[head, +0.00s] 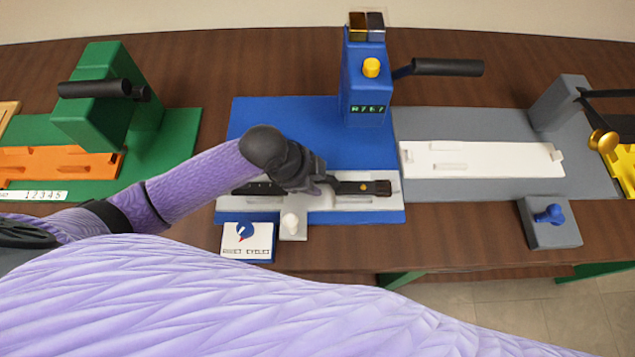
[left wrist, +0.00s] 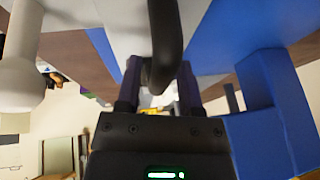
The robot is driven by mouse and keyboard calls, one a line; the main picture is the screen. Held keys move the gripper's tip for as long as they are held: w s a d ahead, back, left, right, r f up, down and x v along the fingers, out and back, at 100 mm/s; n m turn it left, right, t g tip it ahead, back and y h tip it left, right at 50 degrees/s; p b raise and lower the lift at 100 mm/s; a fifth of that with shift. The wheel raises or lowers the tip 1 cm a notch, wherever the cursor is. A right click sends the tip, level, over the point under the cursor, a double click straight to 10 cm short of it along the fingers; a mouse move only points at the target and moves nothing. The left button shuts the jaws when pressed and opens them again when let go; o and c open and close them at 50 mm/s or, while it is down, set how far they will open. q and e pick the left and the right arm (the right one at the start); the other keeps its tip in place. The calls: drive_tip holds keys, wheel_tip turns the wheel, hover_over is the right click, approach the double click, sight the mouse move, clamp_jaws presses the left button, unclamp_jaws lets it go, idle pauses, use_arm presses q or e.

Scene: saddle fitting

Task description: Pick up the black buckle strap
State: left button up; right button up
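The black buckle strap (head: 361,187) lies along the pale grey holder of the blue station (head: 275,120), its buckle end to the right. My left gripper (head: 318,184) is low over the strap's middle and hides part of it. In the left wrist view, a dark curved piece (left wrist: 164,40), which looks like the strap, runs between the two fingers of my left gripper (left wrist: 159,82). My right gripper is out of view.
A white knob (head: 290,223) stands just in front of the holder, beside a sign card (head: 247,241). The blue column with a black lever (head: 447,67) rises behind. A green station (head: 178,130) is at left, and a grey one with a white holder (head: 480,160) at right.

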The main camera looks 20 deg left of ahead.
use_arm(q)
clamp_jaws()
drive_tip(key=shift+r, duration=0.1)
